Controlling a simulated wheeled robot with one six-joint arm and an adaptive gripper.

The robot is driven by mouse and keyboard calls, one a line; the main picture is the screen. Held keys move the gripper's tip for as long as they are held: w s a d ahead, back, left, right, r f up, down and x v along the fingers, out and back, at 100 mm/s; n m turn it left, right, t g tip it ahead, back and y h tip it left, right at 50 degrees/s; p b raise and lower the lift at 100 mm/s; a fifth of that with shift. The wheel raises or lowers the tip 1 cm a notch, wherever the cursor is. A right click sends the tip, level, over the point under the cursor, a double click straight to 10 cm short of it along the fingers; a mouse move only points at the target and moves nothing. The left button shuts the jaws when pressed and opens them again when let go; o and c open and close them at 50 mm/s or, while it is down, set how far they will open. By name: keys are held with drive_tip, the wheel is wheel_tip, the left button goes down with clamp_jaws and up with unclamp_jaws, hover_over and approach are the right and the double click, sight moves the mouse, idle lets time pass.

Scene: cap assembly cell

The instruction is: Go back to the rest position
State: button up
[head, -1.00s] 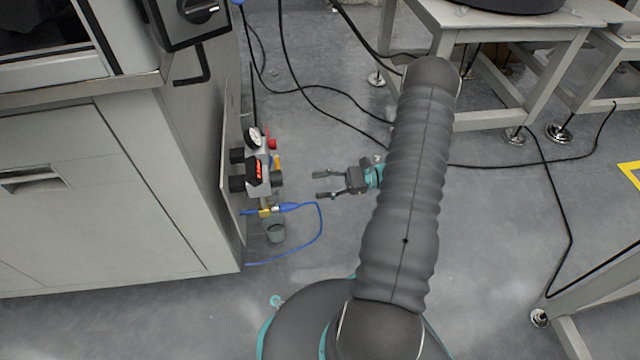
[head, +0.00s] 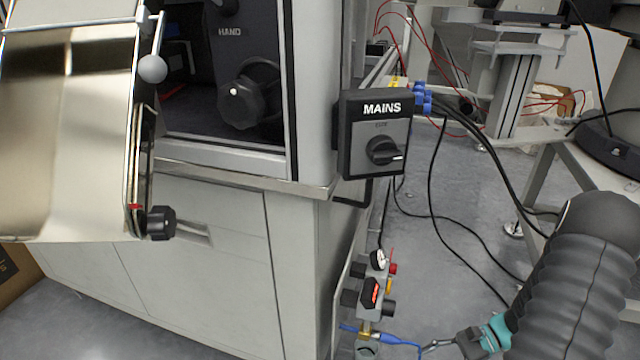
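My gripper (head: 432,350) is at the bottom edge of the head view, right of centre, pointing left. Its grey fingers are partly cut off by the frame edge, and they look apart with nothing between them. A teal band (head: 494,332) sits behind it, and my dark ribbed arm fills the lower right corner. I cannot tell if the fingertips touch the hose.
A grey machine cabinet (head: 200,270) fills the left, with a MAINS switch box (head: 375,135) on its corner and an open shiny cover (head: 70,130). Black cables (head: 435,190) hang to the floor right of it. A bench (head: 590,180) stands at the right.

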drive_tip(key=s+a+r+n+t+h+p, duration=0.2)
drive_tip(key=s+a+r+n+h+p, duration=0.1)
drive_tip(key=r, duration=1.1)
drive_tip(key=s+a+r+n+t+h+p, duration=0.3)
drive_tip(key=a+r+n+h, duration=0.1)
drive_tip(key=r, duration=1)
drive_tip(key=s+a+r+n+t+h+p, duration=0.2)
drive_tip(key=r+n+h, duration=0.3)
drive_tip(key=r, duration=0.9)
drive_tip(key=shift+s+a+r+n+p, duration=0.2)
drive_tip(key=shift+s+a+n+p, duration=0.5)
drive_tip(key=shift+n, duration=0.4)
